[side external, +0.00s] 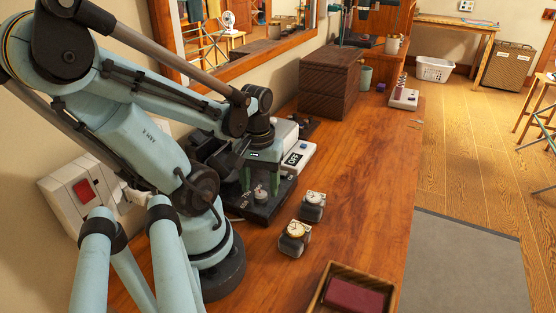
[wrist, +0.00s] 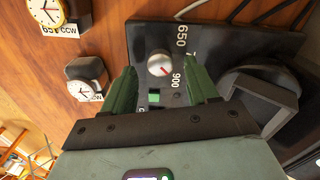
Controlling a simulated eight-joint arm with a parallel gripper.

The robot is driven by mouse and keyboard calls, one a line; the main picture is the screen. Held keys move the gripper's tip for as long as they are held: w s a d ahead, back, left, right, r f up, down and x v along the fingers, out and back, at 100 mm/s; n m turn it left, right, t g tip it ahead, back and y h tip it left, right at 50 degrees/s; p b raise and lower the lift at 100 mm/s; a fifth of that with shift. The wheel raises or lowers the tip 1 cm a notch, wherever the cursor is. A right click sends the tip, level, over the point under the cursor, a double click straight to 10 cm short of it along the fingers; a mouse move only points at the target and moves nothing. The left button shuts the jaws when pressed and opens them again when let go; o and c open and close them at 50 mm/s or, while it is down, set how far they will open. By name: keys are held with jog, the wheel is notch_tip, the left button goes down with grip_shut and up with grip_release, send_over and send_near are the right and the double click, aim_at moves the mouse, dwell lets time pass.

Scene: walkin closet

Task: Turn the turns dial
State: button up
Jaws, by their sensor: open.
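The turns dial (wrist: 160,63) is a small pale knob with a red pointer mark on a black panel (wrist: 148,38). The numbers 650 and 900 are printed beside it. In the wrist view it shows between and just past the fingertips of my gripper (wrist: 162,75), whose two green fingers are open with a gap on each side of the knob. In the side view my gripper (side external: 259,180) points down over the black base (side external: 262,212) of the watch winder. I cannot tell whether the fingertips reach down around the dial. A green lit square (wrist: 154,97) shows on the panel.
A white box with a digital display (side external: 298,156) stands behind. An open wooden tray (side external: 318,300) is at the front. The right side of the counter is clear.

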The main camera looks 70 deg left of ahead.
aim_at(286, 172)
notch_tip(286, 172, up, 10)
jog(key=shift+r, duration=0.2)
dwell(0.5)
jog(key=shift+w, duration=0.1)
